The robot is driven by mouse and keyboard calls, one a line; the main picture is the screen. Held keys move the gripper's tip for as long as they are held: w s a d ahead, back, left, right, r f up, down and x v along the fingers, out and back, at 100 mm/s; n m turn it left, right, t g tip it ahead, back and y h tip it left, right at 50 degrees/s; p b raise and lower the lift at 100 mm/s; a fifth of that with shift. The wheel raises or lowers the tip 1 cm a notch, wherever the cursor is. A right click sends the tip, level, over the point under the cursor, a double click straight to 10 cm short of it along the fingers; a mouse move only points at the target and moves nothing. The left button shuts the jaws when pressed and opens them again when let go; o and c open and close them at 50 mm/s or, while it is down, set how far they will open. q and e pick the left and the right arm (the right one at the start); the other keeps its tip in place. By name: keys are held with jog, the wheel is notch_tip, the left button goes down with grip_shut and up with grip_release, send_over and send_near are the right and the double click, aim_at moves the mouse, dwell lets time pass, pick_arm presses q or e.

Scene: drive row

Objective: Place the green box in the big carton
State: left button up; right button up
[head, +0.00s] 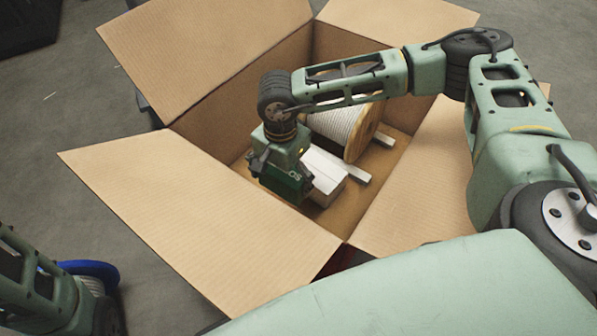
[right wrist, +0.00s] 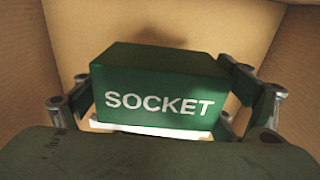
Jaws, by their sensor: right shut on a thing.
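The big carton (head: 190,205) stands open with its flaps spread out. My right gripper (head: 283,180) reaches down inside the carton. It is shut on the green box (head: 294,187), partly hidden by the gripper in the head view. In the right wrist view the green box (right wrist: 160,88) shows white "SOCKET" lettering and sits between the two fingers. A white box lies close under or beside it; I cannot tell whether they touch. Of my left arm, only links show at the lower left of the head view; its gripper is not in view.
Inside the carton are a cable spool (head: 345,128) with wooden flanges and a white box (head: 325,172). A blue-rimmed spool (head: 92,272) is at the lower left outside. Bare carton floor (head: 385,160) shows at the right.

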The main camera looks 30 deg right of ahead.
notch_tip(320, 180, down, 6)
jog(key=b, duration=0.3)
jog(key=shift+r, duration=0.25)
notch_tip(320, 180, down, 3)
jog(key=shift+f+b, duration=0.1)
jog(key=shift+b, duration=1)
jog(key=o, duration=1.3)
jog(key=shift+c, duration=0.2)
